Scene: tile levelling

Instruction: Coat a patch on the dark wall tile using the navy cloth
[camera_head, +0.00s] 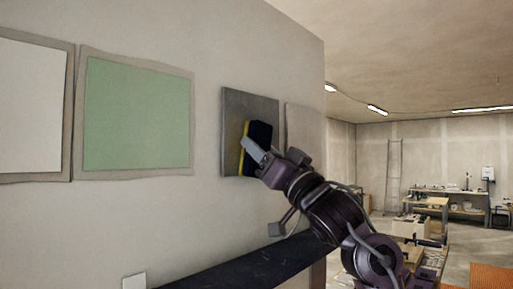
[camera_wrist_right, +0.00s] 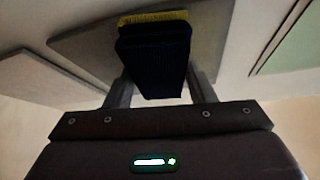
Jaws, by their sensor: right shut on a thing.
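The dark wall tile (camera_head: 233,104) is a grey square on the wall, right of the green panel. The navy cloth (camera_head: 262,132), a dark block with a yellow layer on its wall side, is at the tile's right half. My right gripper (camera_head: 252,150) is shut on it. In the right wrist view the navy cloth (camera_wrist_right: 155,60) sits between the two fingers, its yellow edge towards the tile (camera_wrist_right: 85,45). It appears to be against the tile or very close; I cannot tell if it touches. The cloth and gripper hide part of the tile. My left gripper is out of view.
A green panel (camera_head: 138,117) and a white panel (camera_head: 32,105) hang to the left. A lighter tile (camera_head: 304,128) is just right of the dark one. A dark ledge (camera_head: 250,268) runs below. A ladder (camera_head: 393,175) and workbenches (camera_head: 465,205) stand far behind.

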